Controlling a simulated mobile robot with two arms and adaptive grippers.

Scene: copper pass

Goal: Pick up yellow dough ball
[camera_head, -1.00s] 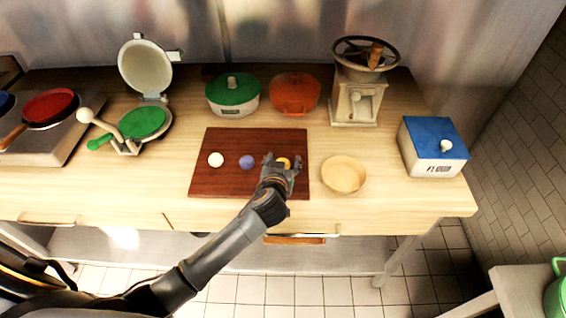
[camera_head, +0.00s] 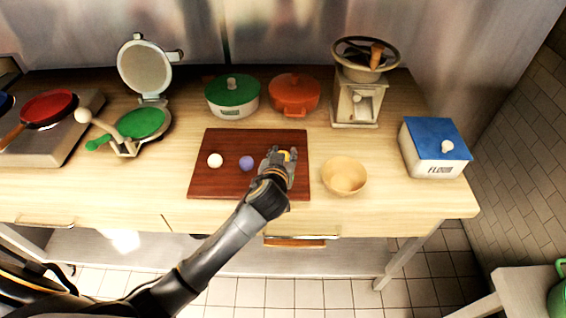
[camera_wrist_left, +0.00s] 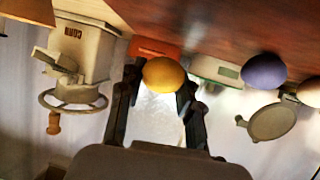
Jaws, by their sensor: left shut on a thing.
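The yellow dough ball (camera_head: 286,155) is between the fingers of my left gripper (camera_head: 281,154), over the right part of the brown board (camera_head: 230,187). In the left wrist view the ball (camera_wrist_left: 163,75) sits between the two dark fingers, which are shut on it. The fingers hide part of it in the head view. Whether it is clear of the board is hard to tell. A purple ball (camera_head: 246,163) and a white ball (camera_head: 215,160) lie on the board to the left. My right gripper is not in view.
A wooden bowl (camera_head: 344,177) stands just right of the board. Behind are a green-lidded pot (camera_head: 232,97), an orange pot (camera_head: 294,94) and a grinder (camera_head: 358,100). A blue-lidded flour box (camera_head: 435,147) is at right, an open press (camera_head: 142,124) at left.

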